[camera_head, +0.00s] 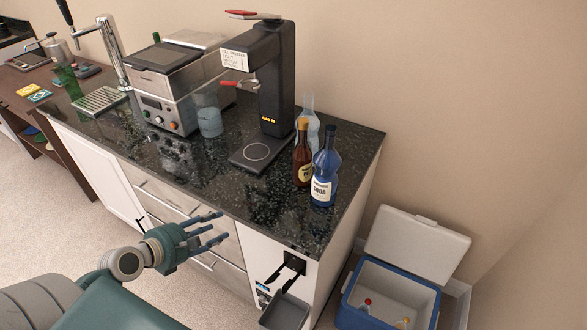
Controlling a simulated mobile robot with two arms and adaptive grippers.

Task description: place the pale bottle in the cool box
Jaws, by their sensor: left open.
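The pale bottle (309,104) is clear and faintly blue. It stands upright on the dark counter, partly hidden behind a brown bottle (303,160) and a blue bottle (325,170). My left gripper (219,228) is open and empty in front of the cabinet drawers, well apart from the bottles and left of the cool box. My right gripper is not in view.
The speckled counter (265,205) has bare room in front of the bottles. A black coffee brewer (277,85), a glass (209,117) and an espresso machine (170,85) stand left of them. A grey bin (285,312) juts out at the cabinet end. Small items lie in the cool box.

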